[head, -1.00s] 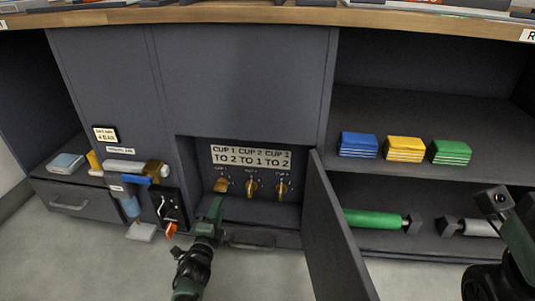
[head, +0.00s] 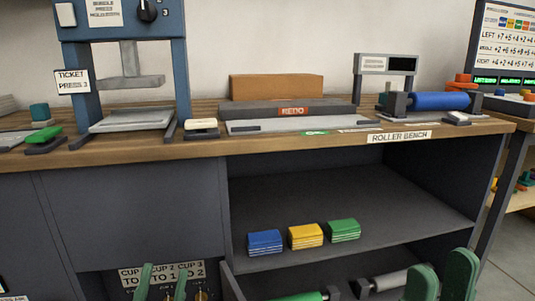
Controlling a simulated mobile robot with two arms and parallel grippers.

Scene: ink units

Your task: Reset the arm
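My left gripper (head: 161,284) shows at the bottom edge, its two green fingers upright and apart with nothing between them. It is in front of the cup panel (head: 162,274) under the bench. My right gripper (head: 441,278) shows at the bottom right, its two green fingers apart and empty. It is in front of the lower shelf. Both wrists and arms are below the picture.
The wooden bench top (head: 270,147) runs across the view, bearing a blue press (head: 125,20) and a blue roller (head: 440,101). Blue (head: 265,242), yellow (head: 305,236) and green (head: 343,230) blocks sit on the shelf.

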